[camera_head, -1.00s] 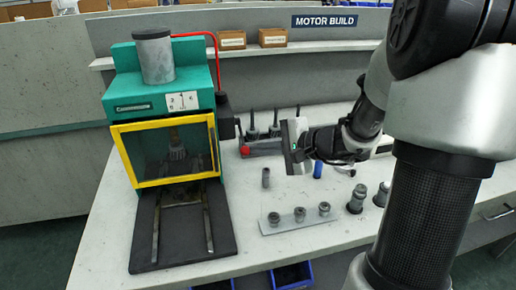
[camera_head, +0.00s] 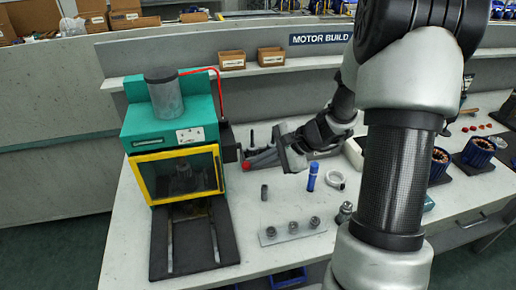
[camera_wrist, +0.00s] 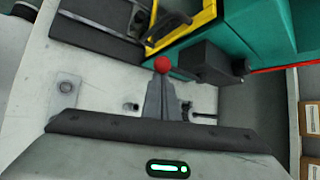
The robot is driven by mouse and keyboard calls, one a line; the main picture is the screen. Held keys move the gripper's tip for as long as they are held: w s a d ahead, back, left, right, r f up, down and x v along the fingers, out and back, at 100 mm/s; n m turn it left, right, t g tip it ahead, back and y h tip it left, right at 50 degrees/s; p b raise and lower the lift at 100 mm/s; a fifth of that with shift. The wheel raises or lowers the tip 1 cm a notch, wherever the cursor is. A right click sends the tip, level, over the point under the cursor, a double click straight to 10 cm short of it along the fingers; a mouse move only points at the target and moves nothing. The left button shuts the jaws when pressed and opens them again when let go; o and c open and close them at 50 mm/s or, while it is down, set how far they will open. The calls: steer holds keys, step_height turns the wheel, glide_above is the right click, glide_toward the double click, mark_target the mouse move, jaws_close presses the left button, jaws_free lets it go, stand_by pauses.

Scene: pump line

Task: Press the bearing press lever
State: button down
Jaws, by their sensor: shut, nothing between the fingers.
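The bearing press (camera_head: 182,120) is a teal housing with a yellow-framed window, standing on the left of the bench. Its lever ends in a red knob (camera_head: 246,165), on the right side of the press beside a dark block. The red knob also shows in the wrist view (camera_wrist: 162,64), just beyond my fingertips. My gripper (camera_head: 252,163) is shut and empty, its grey fingers pointing left at the knob. The fingers also show in the wrist view (camera_wrist: 162,78). I cannot tell whether the tips touch the knob. The lever's arm is mostly hidden.
A blue cylinder (camera_head: 312,177), a grey cylinder (camera_head: 264,192) and a white ring (camera_head: 336,180) stand on the bench below my gripper. A pale plate (camera_head: 270,237) with three metal parts lies in front. Dark upright pins (camera_head: 252,138) stand behind.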

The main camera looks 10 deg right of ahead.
steer(key=r+g+p, duration=0.1)
steer(key=p, duration=0.1)
steer(key=shift+w+r+m+g+p, duration=0.1)
steer(key=shift+r+m+g+p, duration=0.2)
steer(key=shift+r+g+p, duration=0.1)
steer(key=shift+r, duration=0.15)
steer(key=shift+r+p, duration=0.55)
steer(key=shift+r, duration=0.1)
steer(key=shift+f, duration=0.1)
